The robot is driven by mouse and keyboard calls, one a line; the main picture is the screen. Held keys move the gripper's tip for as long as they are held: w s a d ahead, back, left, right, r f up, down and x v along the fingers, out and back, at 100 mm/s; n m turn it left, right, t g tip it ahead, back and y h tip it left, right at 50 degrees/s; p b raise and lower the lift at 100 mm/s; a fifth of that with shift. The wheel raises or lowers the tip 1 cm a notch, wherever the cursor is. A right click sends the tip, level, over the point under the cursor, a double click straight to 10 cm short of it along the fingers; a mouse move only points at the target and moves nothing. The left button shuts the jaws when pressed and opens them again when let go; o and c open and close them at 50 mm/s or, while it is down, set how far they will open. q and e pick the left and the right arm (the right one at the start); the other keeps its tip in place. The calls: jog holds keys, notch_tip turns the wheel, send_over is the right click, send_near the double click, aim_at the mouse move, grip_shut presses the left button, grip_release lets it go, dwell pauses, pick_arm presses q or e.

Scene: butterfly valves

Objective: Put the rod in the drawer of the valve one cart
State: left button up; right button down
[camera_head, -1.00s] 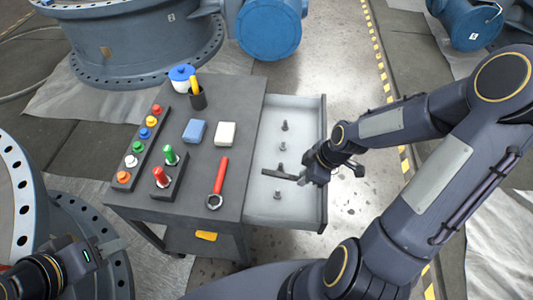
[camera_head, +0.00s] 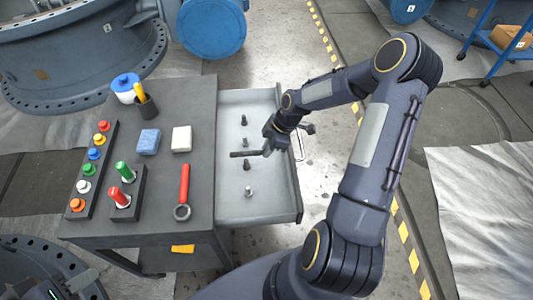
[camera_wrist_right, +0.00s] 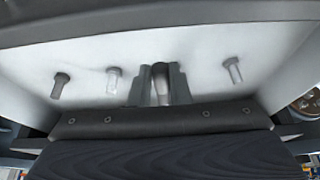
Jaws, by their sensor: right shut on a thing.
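Several bolts (camera_head: 248,191) stand in a row in the drawer. Floor right of the drawer is clear.

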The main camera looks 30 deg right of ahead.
aim_at(263, 159)
jog(key=shift+w+f, duration=0.35)
jog(key=shift+f, duration=0.05)
jog(key=shift+w+d+f, duration=0.1)
jog(key=shift+w+f, duration=0.05)
jog(key=shift+f, duration=0.8)
jog(key=shift+w+d+f, duration=0.1)
jog(key=shift+w+f, duration=0.05)
jog(key=shift+f, duration=0.8)
jog(key=shift+b, duration=0.35)
jog(key=shift+f, duration=0.2)
jog(key=c, duration=1.3)
grip_release()
jog(key=shift+r, duration=0.1)
jog(key=shift+c, duration=0.2)
